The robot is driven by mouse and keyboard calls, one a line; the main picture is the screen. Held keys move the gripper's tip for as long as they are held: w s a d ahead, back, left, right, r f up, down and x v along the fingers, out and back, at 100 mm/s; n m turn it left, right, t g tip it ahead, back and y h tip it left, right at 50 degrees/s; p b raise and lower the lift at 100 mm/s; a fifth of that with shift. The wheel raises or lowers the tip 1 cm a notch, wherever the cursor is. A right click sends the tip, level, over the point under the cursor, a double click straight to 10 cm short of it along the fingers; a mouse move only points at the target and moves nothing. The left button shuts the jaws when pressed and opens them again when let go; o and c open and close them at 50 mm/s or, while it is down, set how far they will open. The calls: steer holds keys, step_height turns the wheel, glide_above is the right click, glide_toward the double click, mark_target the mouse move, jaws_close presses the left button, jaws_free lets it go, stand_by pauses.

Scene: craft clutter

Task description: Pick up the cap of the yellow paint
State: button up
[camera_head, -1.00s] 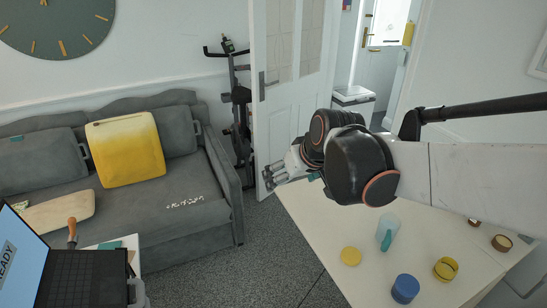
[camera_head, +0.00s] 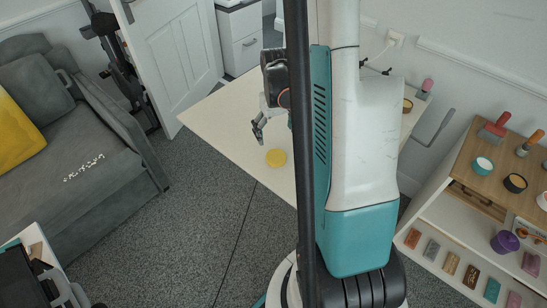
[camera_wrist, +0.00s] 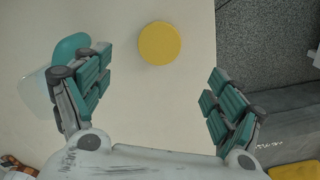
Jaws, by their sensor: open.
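The round, flat yellow cap (camera_head: 276,158) lies on the pale table near its left edge in the head view. In the wrist view the yellow cap (camera_wrist: 159,43) shows whole, at top centre. My gripper (camera_head: 259,130) hangs just beyond the cap in the head view. In the wrist view my gripper (camera_wrist: 162,92) is open and empty, with its teal-padded fingers wide apart. The cap appears ahead of the gap between them, clear of both. The yellow paint pot is not visible now; my column and arm hide much of the table.
A translucent object with a teal part (camera_wrist: 70,47) is close to the left finger in the wrist view. A shelf unit (camera_head: 428,215) with pots and blocks stands right. A sofa (camera_head: 90,160) is left.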

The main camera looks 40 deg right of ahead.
mark_target(276, 156)
step_height(276, 156, down, 11)
steer(key=b, duration=0.5)
steer(key=shift+d, duration=0.1)
steer(key=shift+c, duration=0.3)
steer(key=c, duration=0.8)
